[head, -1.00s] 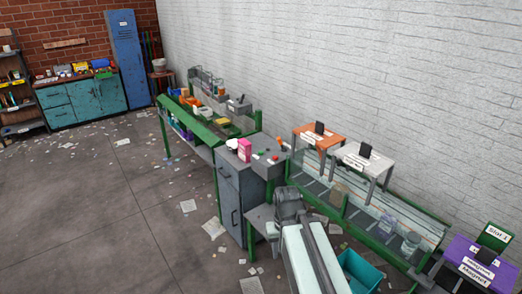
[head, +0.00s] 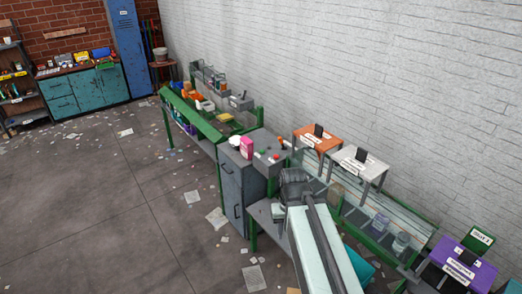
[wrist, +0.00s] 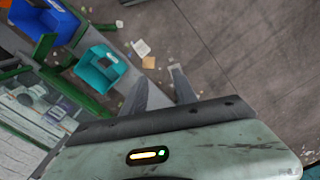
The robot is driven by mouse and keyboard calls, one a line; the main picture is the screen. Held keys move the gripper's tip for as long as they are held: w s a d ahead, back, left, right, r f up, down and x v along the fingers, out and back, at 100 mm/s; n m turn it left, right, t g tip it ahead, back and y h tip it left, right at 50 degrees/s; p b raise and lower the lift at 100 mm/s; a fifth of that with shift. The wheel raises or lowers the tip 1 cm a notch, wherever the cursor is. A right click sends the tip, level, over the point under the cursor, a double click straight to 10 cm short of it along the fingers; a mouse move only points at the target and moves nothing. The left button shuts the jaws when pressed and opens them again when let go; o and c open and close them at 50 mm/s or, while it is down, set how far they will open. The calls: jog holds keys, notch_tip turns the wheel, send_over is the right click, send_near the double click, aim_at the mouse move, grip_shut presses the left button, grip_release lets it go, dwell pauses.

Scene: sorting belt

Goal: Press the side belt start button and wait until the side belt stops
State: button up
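A grey control console (head: 268,143) stands on a grey cabinet in the head view. On its top I see a green button (head: 260,154), a red button (head: 276,158) and a red-orange knob (head: 286,143). The labels cannot be read, so I cannot tell which is the side belt start button. A glass-sided belt (head: 352,212) runs to the lower right with jars on it; its motion cannot be told. My arm's dark end is in front of the console, apart from the buttons. In the wrist view my gripper (wrist: 160,76) has its fingers apart, empty, over the floor.
A pink box (head: 246,148) and a white bowl (head: 234,141) sit beside the buttons. A green-framed bench (head: 205,121) with bins is behind. Orange (head: 316,139) and white (head: 359,162) stands straddle the belt. A teal bin (wrist: 101,68) is near my gripper.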

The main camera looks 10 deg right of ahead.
dwell(0.3)
jog(key=shift+f, duration=0.1)
jog(key=c, duration=0.4)
notch_tip(320, 180, down, 12)
jog(key=b, duration=1.2)
jog(key=shift+d+f, duration=0.1)
grip_shut()
jog(key=shift+r, duration=0.4)
